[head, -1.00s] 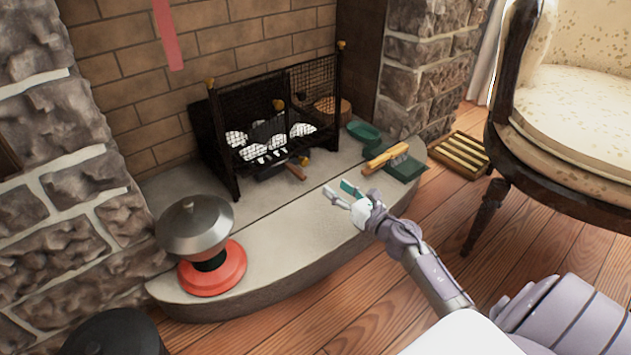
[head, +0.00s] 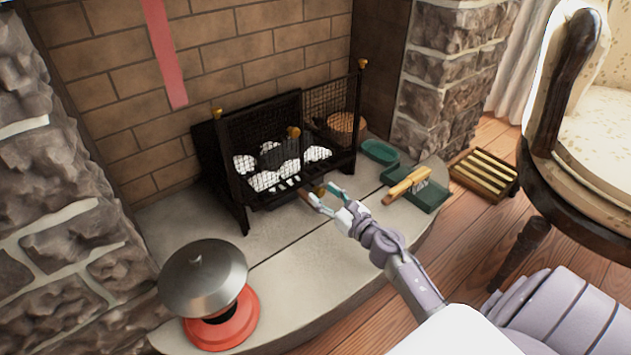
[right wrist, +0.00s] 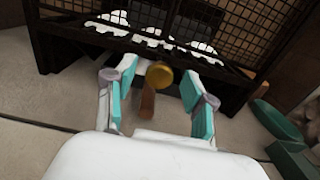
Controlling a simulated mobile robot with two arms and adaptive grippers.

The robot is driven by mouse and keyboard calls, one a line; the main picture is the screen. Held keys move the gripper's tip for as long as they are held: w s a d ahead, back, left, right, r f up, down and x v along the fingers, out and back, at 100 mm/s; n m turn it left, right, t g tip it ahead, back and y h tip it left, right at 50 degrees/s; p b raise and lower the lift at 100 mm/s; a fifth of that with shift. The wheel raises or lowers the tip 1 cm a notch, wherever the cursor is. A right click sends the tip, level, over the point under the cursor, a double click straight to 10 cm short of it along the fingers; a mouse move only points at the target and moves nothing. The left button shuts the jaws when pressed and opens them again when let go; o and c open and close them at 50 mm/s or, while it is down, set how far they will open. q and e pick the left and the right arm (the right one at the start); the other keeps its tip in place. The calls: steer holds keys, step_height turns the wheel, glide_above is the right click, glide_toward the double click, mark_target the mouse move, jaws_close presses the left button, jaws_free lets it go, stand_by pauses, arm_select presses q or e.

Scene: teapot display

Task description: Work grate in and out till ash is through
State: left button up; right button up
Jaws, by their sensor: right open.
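The black fireplace grate (head: 232,180) with mesh sides stands on the stone hearth; its lower front also shows in the right wrist view (right wrist: 60,47). White ashy lumps (head: 262,182) and a dark lump lie inside it. A brown wooden handle (right wrist: 147,104) juts from below the grate's front, with a brass knob (right wrist: 159,75) by it. My right gripper (head: 321,196) is open at the grate's front; it also shows in the right wrist view (right wrist: 158,84). The handle and knob appear between its fingers there; I cannot tell whether they touch. My left gripper is out of view.
A green dish (head: 379,152) and a green tray (head: 428,197) with a wooden-handled brush (head: 405,186) lie at right. An armchair (head: 590,150) stands beyond.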

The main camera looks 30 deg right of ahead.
steer(key=shift+w, duration=0.35)
steer(key=shift+c, duration=0.3)
jaws_close()
